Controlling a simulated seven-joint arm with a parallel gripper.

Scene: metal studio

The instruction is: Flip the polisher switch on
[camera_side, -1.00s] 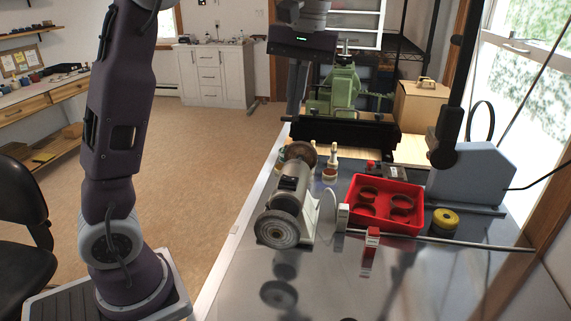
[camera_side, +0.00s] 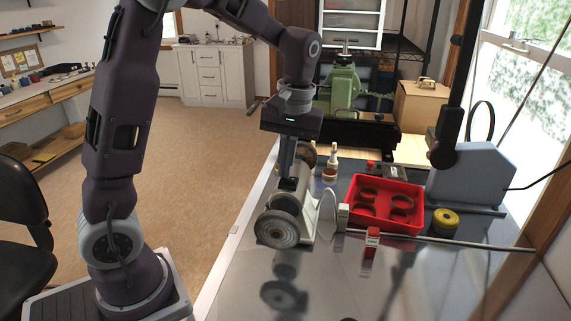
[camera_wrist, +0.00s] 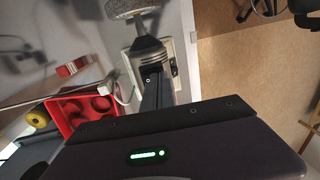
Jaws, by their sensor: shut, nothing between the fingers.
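The polisher (camera_side: 303,206) is a grey bench machine with a round wheel (camera_side: 277,229) at its near end. It stands at the left edge of the metal bench. The switch position cannot be made out.
A red tray (camera_side: 385,222) with round compartments lies right of the polisher, with a yellow roll (camera_side: 445,222) beyond it. A small bottle (camera_side: 331,165) stands behind. The front of the bench is clear.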

